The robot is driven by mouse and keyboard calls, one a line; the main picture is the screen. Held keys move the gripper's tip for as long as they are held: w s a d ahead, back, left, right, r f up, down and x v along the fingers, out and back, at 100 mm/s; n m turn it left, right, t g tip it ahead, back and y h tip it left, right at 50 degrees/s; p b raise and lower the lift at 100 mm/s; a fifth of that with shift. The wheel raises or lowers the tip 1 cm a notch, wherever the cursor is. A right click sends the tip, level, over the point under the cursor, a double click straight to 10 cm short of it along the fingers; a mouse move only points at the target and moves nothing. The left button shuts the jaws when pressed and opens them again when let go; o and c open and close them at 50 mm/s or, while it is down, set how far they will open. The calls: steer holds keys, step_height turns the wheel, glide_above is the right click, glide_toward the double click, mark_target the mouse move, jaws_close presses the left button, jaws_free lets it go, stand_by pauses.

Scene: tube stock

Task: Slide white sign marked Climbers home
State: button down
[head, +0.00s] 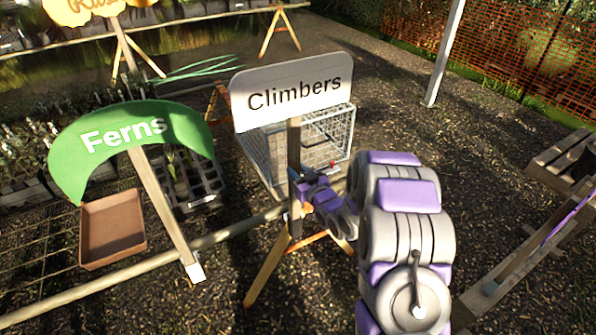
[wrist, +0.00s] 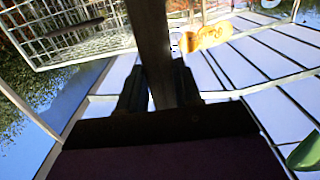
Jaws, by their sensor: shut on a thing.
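The white Climbers sign (head: 292,92) stands upright on a wooden post in the middle of the head view, in front of a wire cage. My gripper (head: 299,188) is at the post below the sign board, shut on it. In the wrist view the dark post (wrist: 152,45) rises between the two fingers of my gripper (wrist: 160,88). The sign board itself is out of the wrist view. The post's foot is near a long wooden rail and an orange-footed trestle; how it is seated there is hidden behind my gripper and the trestle.
A green Ferns sign (head: 130,140) stands on its post at the left, beside a brown tray (head: 112,230). The wire cage (head: 325,140) is close behind the Climbers sign. A wooden bench (head: 565,160) is at the right. Gravel between is open.

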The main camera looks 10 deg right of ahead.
steer(key=shift+f, duration=1.55)
steer(key=c, duration=0.7)
jaws_free()
